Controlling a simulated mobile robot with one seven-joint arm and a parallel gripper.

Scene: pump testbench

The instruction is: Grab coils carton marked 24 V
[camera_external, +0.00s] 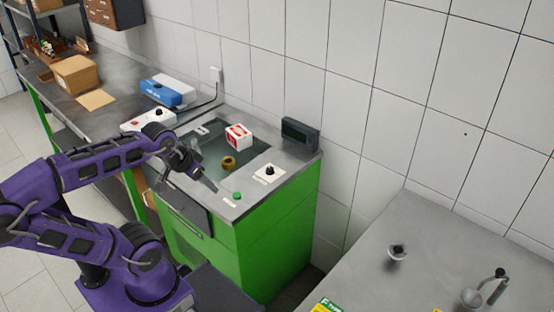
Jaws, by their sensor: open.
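A small white and red carton (238,136) stands in the recessed basin of the green bench, near its back edge. Its print is too small to read, so I cannot tell whether it says 24 V. My gripper (208,184) is over the front left part of the basin, pointing down to the right. It is in front of the carton and apart from it, with nothing visible in it. A brass-coloured round part (229,163) lies between my gripper and the carton.
A dark display box (300,133) stands at the back right corner. A white box with a black knob (268,174) and a green button (237,196) sit right of the basin. A red-button box (148,120), a blue and white box (168,91) and a cardboard box (76,76) stand left.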

